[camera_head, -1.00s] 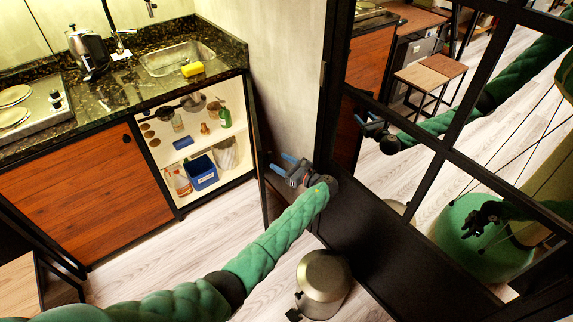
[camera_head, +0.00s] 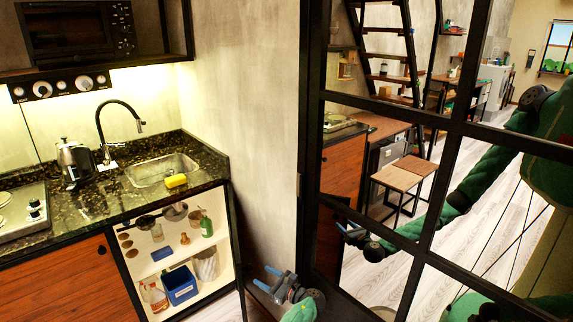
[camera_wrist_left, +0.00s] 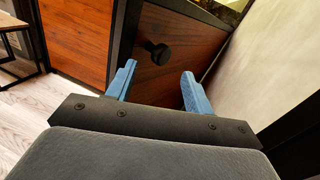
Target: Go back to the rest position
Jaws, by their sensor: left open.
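My left gripper (camera_head: 276,281) shows low in the middle of the head view, in front of the grey wall and beside the black-framed mirror. Its blue fingers are apart with nothing between them. In the left wrist view the same two fingers (camera_wrist_left: 157,88) stand open in front of a wooden cabinet door (camera_wrist_left: 180,68) with a round black knob (camera_wrist_left: 158,52). From this view I cannot tell how far the door is from the fingertips. My right gripper does not show directly in the head view.
A large black-framed mirror (camera_head: 447,128) stands close on the right and reflects my body. Left of the gripper is an open cabinet with a blue bin (camera_head: 180,285) under the counter (camera_head: 97,208) with a sink (camera_head: 160,170). A yellow sponge (camera_head: 176,181) lies at the sink's edge.

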